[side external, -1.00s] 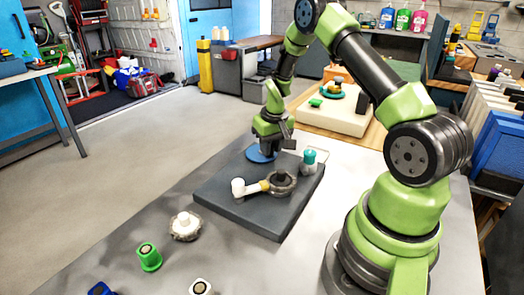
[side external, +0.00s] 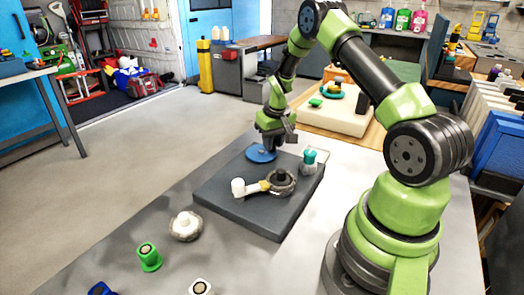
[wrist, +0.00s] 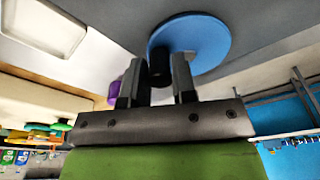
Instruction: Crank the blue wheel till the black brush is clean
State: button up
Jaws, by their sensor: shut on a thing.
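The blue wheel (side external: 260,154) lies flat at the far end of a dark grey board (side external: 240,213). My gripper (side external: 272,150) is at the wheel's right side, pointing down. In the wrist view the blue wheel (wrist: 207,42) fills the upper middle, and my gripper (wrist: 158,78) is shut on its short black handle (wrist: 160,66) near the rim. A black round piece (side external: 281,176), which may be the black brush, sits in a grey ring on the board. I cannot tell how clean it is.
A crank arm with a white knob (side external: 238,187) extends left from the grey ring. A teal-topped piece (side external: 309,157) stands at the board's right.

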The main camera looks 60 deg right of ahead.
jog(key=shift+w+d, duration=0.1)
jog(key=shift+w, duration=0.05)
jog(key=shift+w+d, duration=0.35)
jog(key=shift+w+d+f, duration=0.1)
jog(key=shift+w, duration=0.45)
jog(key=shift+w, duration=0.55)
jog(key=shift+a, duration=0.2)
